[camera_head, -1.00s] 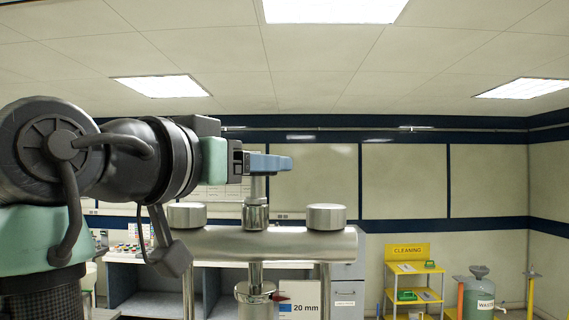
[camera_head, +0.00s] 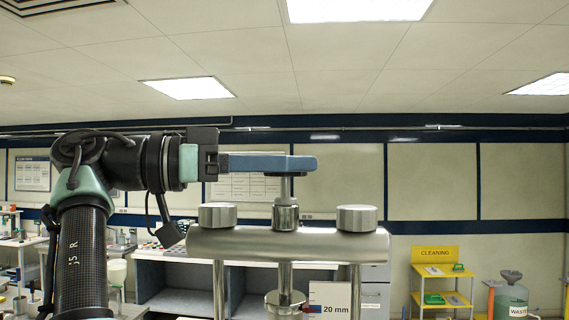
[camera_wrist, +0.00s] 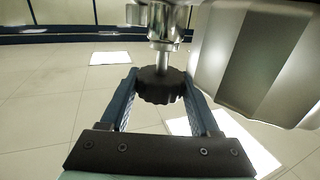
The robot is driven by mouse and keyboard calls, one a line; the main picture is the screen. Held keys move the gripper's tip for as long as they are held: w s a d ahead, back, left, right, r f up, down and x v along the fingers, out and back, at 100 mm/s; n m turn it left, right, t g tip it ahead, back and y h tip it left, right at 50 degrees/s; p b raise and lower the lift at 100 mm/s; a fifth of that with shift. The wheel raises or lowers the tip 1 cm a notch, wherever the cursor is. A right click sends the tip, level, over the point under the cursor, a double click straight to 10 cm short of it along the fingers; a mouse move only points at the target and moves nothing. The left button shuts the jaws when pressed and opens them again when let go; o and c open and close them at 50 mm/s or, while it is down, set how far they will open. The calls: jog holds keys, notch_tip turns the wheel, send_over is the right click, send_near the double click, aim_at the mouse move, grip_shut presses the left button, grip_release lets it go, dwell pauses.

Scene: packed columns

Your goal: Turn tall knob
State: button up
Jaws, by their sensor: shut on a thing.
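The tall knob is a dark, scalloped knob (camera_wrist: 160,86) on a thin silver stem, clear in the wrist view. In the head view, it is mostly hidden behind a blue finger, with the silver stem (camera_head: 284,188) showing below. My gripper (camera_head: 304,163) reaches in level from the left at the top of the steel column assembly. In the wrist view, my gripper's blue fingers (camera_wrist: 159,80) stand on either side of the knob, shut on it. The knob's turn angle cannot be told.
A steel crossbar (camera_head: 245,243) lies below the knob, with round silver caps (camera_head: 217,215) and (camera_head: 358,218) on either side of the stem. A "20 mm" sign (camera_head: 332,298) is below. A yellow cleaning shelf (camera_head: 436,254) stands far right.

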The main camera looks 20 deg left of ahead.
jog(key=shift+f+m+g+h, duration=0.15)
jog(key=shift+m+g+h, duration=0.55)
jog(key=shift+g, duration=0.4)
jog(key=o, duration=1.4)
jog(key=shift+d, duration=0.1)
jog(key=shift+c, duration=0.2)
